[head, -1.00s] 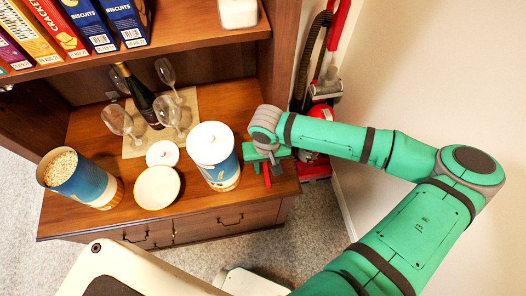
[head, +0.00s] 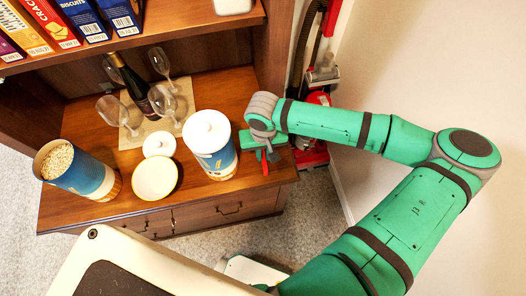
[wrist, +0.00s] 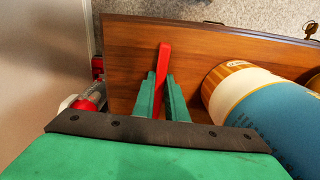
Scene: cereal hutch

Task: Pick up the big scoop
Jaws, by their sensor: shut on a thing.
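The big scoop shows as a narrow red piece (wrist: 163,62) between my two green fingers in the wrist view. Its red end also shows in the head view (head: 265,166), over the right end of the wooden counter. My gripper (wrist: 161,88) is shut on it, pointing down beside the canister. The rest of the scoop is hidden by my fingers and palm, so I cannot tell its full shape or whether it touches the counter.
A lidded blue-and-white canister (head: 218,160) stands close left of my gripper. An open canister of cereal (head: 88,173), a bowl (head: 155,178), a white lid (head: 159,143), glasses and a bottle (head: 132,90) stand farther left. A red vacuum cleaner (head: 310,152) and a wall lie right.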

